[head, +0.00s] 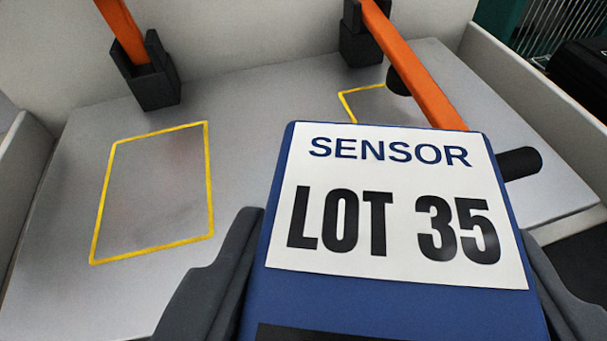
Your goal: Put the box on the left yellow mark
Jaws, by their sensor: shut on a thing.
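A blue box (400,305) with a white label reading "SENSOR LOT 35" fills the lower right of the head view. My gripper (388,285) is shut on the box, with one dark finger on each side of it. The left yellow mark (211,180) is a bare yellow outline on the grey surface, left of the box and apart from it in the picture. A second yellow mark (346,105) lies farther back to the right, mostly hidden by the box and an orange bar. The underside of the box is hidden.
The grey shelf surface (260,105) has pale walls at the back and sides. Two orange bars stand in dark holders: a left bar (122,30) behind the left mark, and a right bar (415,70) slanting behind the box. The shelf around the left mark is clear.

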